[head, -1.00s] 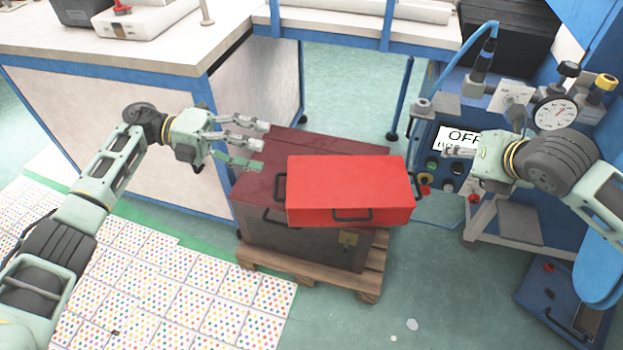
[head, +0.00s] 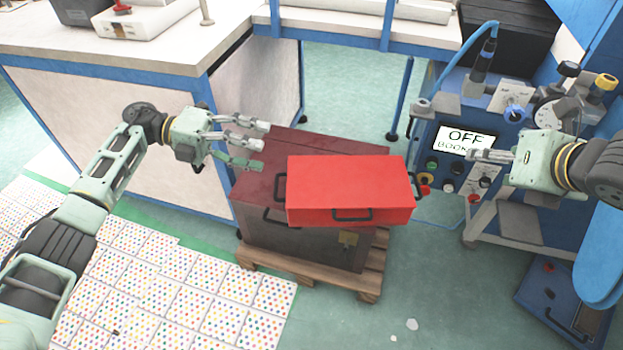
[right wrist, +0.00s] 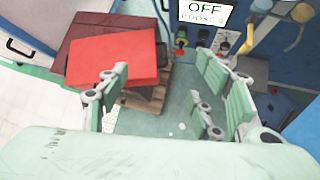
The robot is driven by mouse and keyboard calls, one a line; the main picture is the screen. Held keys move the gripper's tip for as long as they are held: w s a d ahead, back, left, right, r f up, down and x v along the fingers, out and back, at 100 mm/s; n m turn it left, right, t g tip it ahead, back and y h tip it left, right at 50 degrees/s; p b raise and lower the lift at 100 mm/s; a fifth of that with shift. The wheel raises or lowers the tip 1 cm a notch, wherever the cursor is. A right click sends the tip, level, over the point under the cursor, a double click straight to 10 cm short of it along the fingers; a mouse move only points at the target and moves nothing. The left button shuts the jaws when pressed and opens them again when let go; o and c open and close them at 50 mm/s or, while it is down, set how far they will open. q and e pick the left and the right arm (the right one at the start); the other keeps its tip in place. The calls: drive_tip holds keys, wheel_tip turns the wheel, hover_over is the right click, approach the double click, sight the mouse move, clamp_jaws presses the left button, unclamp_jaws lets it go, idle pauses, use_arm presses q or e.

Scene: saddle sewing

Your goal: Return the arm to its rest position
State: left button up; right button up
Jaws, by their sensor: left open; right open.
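My right gripper (head: 490,156) is at the right of the head view, in front of the blue machine. In the right wrist view its fingers (right wrist: 165,95) are spread apart with nothing between them. My left gripper (head: 250,144) is open and empty, left of the red case and above the dark red chest. The red case (head: 345,185) with black handles lies on the dark red chest (head: 262,180). The case also shows in the right wrist view (right wrist: 112,56), beyond the fingers.
The blue machine (head: 515,200) with an OFF display (head: 466,142), knobs and a gauge stands at the right. A white-topped bench (head: 150,50) is at the upper left. A wooden pallet (head: 300,275) is under the chest.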

drive_tip(key=shift+s+r, duration=0.45)
drive_tip(key=shift+s, duration=0.1)
